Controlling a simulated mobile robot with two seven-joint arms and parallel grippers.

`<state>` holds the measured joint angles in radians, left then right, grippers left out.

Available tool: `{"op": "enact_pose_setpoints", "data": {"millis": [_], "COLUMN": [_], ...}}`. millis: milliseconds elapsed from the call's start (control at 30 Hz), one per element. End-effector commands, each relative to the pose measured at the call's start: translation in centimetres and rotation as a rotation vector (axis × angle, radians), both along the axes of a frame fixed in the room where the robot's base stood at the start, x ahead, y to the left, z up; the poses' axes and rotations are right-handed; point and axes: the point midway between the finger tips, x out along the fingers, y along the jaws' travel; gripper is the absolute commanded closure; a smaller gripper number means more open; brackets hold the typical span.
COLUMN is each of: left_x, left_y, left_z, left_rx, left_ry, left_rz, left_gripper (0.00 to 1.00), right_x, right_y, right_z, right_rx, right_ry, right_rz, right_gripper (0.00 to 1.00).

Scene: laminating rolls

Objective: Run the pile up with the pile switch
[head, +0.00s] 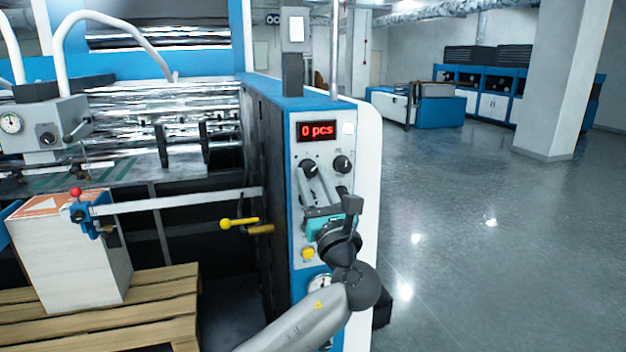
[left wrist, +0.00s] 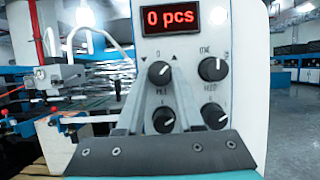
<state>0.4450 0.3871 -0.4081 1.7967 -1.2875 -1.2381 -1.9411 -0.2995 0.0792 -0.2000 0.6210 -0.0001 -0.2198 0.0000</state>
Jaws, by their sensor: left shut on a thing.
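The pile switch (head: 307,167) is a black rotary knob at the upper left of the grey control panel. It also shows in the left wrist view as a black knob (left wrist: 160,72) below the red display, with small arrows and a label beneath. My left gripper (head: 315,170) reaches up the panel from below. Its two fingers (left wrist: 160,80) are shut on the pile switch, one on each side. The pile (head: 72,255), a white stack with an orange mark on top, stands on a wooden pallet (head: 150,290) at the left. My right gripper is out of view.
The display (head: 317,131) reads "0 pcs". Other black knobs (head: 342,164) sit close beside and below the switch, with a yellow button (head: 308,254) lower down. A yellow-handled lever (head: 240,223) juts out left of the panel. The floor (head: 480,250) at right is clear.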

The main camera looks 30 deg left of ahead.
Motion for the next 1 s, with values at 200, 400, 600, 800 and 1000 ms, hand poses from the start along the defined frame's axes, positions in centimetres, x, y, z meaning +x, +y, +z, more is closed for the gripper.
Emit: {"op": "enact_pose_setpoints", "data": {"millis": [200,400,600,800,1000], "left_x": [0.0,0.1,0.2,0.4,0.5], "left_y": [0.0,-0.1,-0.2,-0.4,-0.4], "left_z": [-0.1,-0.2,-0.3,-0.2,-0.1], "left_rx": [-0.01,-0.058,-0.151,-0.265,-0.366], "left_ry": [-0.009,-0.063,-0.172,-0.305,-0.424], "left_rz": [0.0,-0.001,0.001,0.0,0.001], "left_gripper": [1.0,1.0,1.0,1.0,1.0], "right_x": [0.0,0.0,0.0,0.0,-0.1], "right_y": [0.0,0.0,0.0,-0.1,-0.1], "right_z": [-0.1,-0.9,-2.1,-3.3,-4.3], "right_rx": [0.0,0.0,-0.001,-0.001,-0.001], "right_ry": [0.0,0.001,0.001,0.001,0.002], "right_rz": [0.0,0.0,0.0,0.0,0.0], "right_gripper": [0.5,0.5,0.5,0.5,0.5]}}
